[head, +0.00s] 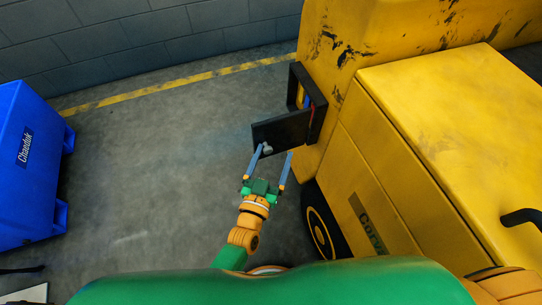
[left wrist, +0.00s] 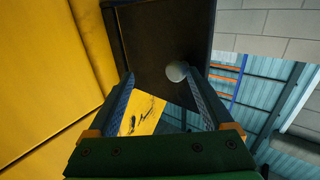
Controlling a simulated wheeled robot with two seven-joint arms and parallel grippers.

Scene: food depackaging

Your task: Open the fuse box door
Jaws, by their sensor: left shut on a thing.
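The fuse box (head: 293,88) is a dark frame on the side of the yellow machine. Its black door (head: 285,131) stands swung outward, and some blue and red shows inside the box. A pale round knob (head: 267,149) sits on the door near its free end. In the left wrist view the knob (left wrist: 176,71) is against the right fingertip and the door (left wrist: 160,35) fills the space ahead. The exact finger contact is partly hidden. My right gripper is not in view.
The large yellow machine (head: 440,100) fills the right side, with a black wheel (head: 322,225) below. A blue bin (head: 38,150) stands at the left. Grey floor (head: 150,170) between them is clear, with a yellow line and block wall behind.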

